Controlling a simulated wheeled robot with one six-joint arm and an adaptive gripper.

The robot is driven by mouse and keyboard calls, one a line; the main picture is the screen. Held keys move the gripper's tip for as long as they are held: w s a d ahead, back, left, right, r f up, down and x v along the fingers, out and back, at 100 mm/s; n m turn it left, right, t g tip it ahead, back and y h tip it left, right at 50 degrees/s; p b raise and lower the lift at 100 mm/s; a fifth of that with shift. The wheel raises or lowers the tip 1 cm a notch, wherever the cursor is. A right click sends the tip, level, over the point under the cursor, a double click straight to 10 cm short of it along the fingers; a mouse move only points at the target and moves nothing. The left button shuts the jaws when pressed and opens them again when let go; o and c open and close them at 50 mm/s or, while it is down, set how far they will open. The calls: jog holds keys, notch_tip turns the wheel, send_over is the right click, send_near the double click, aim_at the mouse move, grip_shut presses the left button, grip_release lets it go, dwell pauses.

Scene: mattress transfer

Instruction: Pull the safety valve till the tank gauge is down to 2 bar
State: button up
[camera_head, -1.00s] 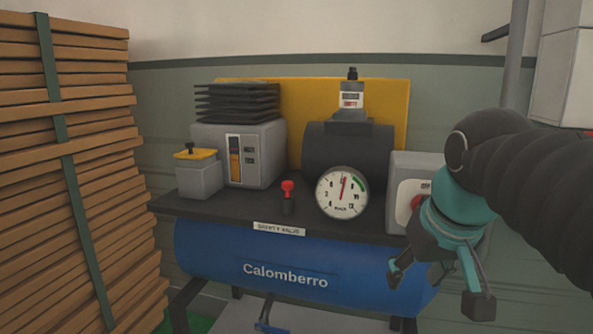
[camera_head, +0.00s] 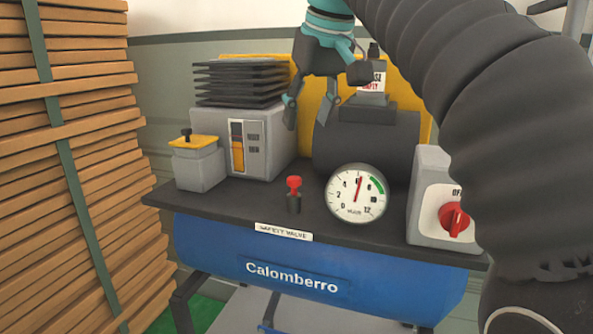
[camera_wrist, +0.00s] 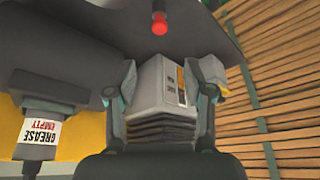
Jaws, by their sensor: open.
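The safety valve (camera_head: 294,192) is a small red knob on a dark stem. It stands upright on the black top plate, behind a "SAFETY VALVE" label (camera_head: 284,232). Its red knob also shows at the top of the wrist view (camera_wrist: 159,24). The round white tank gauge (camera_head: 357,196) is right of the valve. Its red needle points almost straight up, near 6, by the start of a green arc. My gripper (camera_head: 311,110) is open and empty, pointing down above and behind the valve, apart from it. Its fingers flank the grey unit in the wrist view.
The blue Calomberro tank (camera_head: 205,246) lies under the top plate. A grey finned unit (camera_head: 273,150), a yellow-lidded box (camera_head: 200,169) and a dark cylinder (camera_head: 362,145) surround the valve area. A red-knobbed switch box (camera_head: 428,190) stands right. Stacked wooden slats (camera_head: 95,130) rise at left.

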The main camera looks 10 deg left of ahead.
aim_at(294, 178)
jog(key=b+x, duration=0.2)
jog(key=x, duration=1.1)
grip_shut()
